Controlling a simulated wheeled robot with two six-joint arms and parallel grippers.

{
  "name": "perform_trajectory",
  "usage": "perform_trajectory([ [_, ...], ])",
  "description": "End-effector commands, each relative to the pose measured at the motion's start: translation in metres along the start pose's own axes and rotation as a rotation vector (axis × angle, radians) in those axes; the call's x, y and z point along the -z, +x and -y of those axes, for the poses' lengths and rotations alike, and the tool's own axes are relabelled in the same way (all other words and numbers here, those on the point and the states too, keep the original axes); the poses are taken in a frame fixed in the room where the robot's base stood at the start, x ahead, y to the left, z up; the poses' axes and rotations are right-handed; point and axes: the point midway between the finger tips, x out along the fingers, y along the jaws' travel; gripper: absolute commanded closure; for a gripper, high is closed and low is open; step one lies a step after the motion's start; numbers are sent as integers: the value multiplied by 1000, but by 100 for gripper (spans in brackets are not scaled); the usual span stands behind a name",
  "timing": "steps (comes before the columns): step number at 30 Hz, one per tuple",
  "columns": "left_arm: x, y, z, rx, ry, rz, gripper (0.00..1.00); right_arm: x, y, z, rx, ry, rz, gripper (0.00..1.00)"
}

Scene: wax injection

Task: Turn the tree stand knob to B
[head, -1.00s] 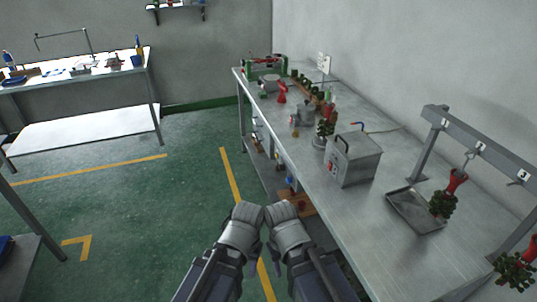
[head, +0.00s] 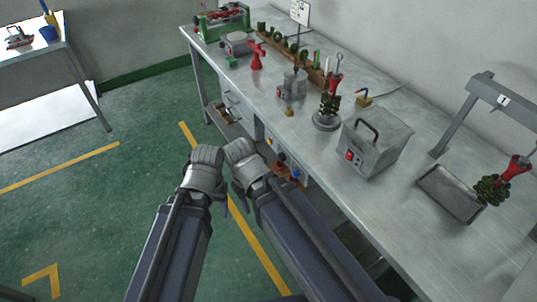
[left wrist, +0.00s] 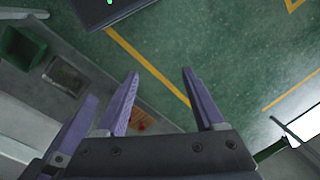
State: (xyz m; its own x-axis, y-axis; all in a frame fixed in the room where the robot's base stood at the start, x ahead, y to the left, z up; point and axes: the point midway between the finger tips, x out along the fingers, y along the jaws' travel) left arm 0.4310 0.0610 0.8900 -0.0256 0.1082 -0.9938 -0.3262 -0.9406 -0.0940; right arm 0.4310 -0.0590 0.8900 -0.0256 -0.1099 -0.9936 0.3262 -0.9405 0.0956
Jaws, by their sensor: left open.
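The tree stand (head: 327,121) is a round grey base on the long metal bench in the head view. A dark green wax tree with a red top (head: 330,100) stands on it. I cannot make out the knob or its letters at this size. My left gripper (head: 205,203) points down over the floor, left of the bench and well apart from the stand. In the left wrist view its two purple fingers (left wrist: 160,73) are spread with nothing between them. My right gripper (head: 238,190) is beside it, its fingers mostly hidden by the arm.
A grey box with a black handle (head: 375,142) stands right of the stand. A metal tray (head: 449,194) and another tree (head: 490,190) are farther right. A small red stand (head: 256,55) and a grey device (head: 291,85) are to the left. Green floor (head: 100,200) is clear.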

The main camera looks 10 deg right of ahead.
Motion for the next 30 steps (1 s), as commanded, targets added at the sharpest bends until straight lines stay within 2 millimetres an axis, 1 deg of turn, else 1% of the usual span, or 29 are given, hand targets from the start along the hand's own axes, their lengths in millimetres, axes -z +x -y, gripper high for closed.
perform_trajectory([
  [1, 1, 24, -2, 0, 1, 0, 25, 1, 24, 2, -1, 0, 0, 50],
  [2, 2, 34, -3, 1, 1, 0, 25, 2, 34, 3, -1, 0, 0, 50],
  [5, 4, 72, -7, 2, 1, 0, 25, 4, 72, 6, -2, -1, 0, 50],
  [6, 5, 88, -8, 2, 2, 0, 25, 5, 88, 8, -2, -1, 0, 50],
  [18, 15, 234, -17, 3, -8, -4, 25, 14, 234, 21, -7, -4, -1, 50],
  [21, 19, 264, -15, -1, -21, -8, 25, 16, 263, 24, -8, -5, -1, 50],
  [24, 22, 289, -11, -6, -39, -13, 25, 17, 287, 26, -9, -5, -1, 50],
  [30, 31, 329, 4, -35, -107, -35, 25, 19, 326, 29, -10, -6, -1, 50],
])
